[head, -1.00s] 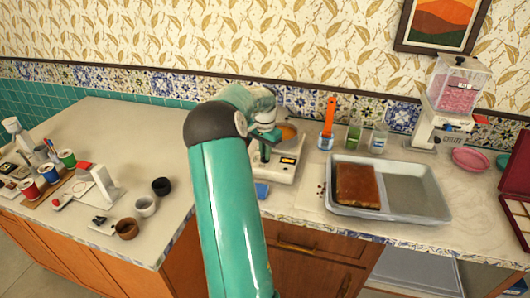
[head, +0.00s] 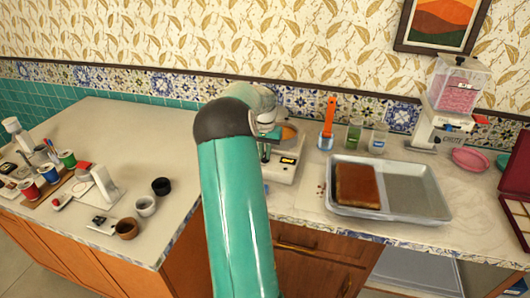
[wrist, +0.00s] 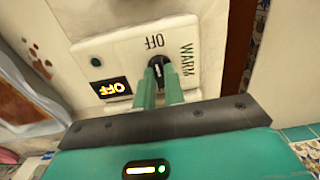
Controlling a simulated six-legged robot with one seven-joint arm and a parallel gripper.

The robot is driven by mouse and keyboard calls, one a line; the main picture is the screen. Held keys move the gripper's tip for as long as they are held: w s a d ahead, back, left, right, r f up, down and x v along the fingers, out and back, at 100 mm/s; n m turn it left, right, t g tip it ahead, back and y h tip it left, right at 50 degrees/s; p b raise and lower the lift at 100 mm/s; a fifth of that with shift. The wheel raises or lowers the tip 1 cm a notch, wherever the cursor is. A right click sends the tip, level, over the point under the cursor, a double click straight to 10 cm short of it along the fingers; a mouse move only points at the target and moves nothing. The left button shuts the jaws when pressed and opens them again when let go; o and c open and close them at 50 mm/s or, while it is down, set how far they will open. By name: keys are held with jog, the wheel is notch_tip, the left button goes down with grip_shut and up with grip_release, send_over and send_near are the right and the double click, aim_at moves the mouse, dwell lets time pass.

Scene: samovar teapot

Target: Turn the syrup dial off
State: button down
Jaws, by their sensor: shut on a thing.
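The syrup warmer (head: 284,172) is a cream-coloured unit on the counter, partly behind my arm in the head view. An amber pan of syrup (head: 289,133) shows at its top. In the wrist view its front panel (wrist: 125,52) carries the words OFF and WARM. The black dial (wrist: 155,64) sits under the OFF label, between the two green fingers of my gripper (wrist: 159,82), which is shut on it. The dial's pointer is mostly hidden by the fingers.
A metal tray (head: 412,208) with a brown slab (head: 356,186) lies right of the warmer. An orange-handled tool (head: 328,125) and glass jars (head: 354,136) stand behind. Cups (head: 146,205) and spools stand on the left counter, whose back part is clear.

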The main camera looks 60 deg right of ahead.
jog(key=shift+r, duration=0.1)
jog(key=c, duration=1.5)
grip_release()
notch_tip(320, 180, up, 14)
jog(key=shift+f, duration=0.15)
